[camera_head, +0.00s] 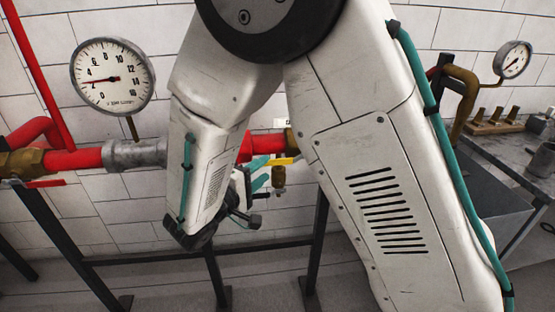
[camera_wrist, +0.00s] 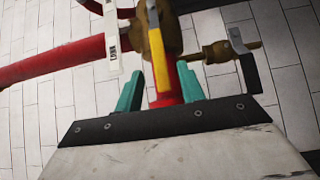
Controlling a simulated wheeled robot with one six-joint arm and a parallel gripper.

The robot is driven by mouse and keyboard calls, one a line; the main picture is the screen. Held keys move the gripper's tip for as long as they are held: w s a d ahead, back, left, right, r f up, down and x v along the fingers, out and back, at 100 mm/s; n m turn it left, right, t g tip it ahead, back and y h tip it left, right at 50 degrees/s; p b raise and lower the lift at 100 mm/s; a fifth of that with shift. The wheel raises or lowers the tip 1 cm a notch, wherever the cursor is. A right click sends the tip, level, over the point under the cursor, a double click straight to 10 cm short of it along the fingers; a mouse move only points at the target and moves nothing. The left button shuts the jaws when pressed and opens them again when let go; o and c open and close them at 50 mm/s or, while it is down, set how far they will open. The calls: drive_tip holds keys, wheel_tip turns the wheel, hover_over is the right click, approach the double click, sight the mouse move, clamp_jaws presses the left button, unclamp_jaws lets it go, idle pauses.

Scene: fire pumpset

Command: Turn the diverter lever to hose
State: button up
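The diverter lever is most likely the yellow lever (camera_wrist: 156,45), which stands out from a brass valve body (camera_wrist: 172,38) on the red pipe in the wrist view. In the head view the yellow lever (camera_head: 281,161) shows just right of my gripper (camera_head: 263,173). In the wrist view my gripper (camera_wrist: 160,70) is open, with its two teal fingers apart. The lever's lower end lies between the fingers in the picture, with a gap on each side. I cannot tell how deep it sits between them. My arm hides part of the valve in the head view.
A white tag (camera_wrist: 111,35) hangs left of the lever; its lettering is unclear. A small brass valve (camera_wrist: 218,51) with a dark handle (camera_wrist: 248,70) is at right. The red pipe (camera_wrist: 50,60) runs left. A pressure gauge (camera_head: 112,75) and black frame (camera_head: 150,257) stand nearby.

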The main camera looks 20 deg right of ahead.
sight(272, 164)
drive_tip(key=x, duration=0.7)
clamp_jaws()
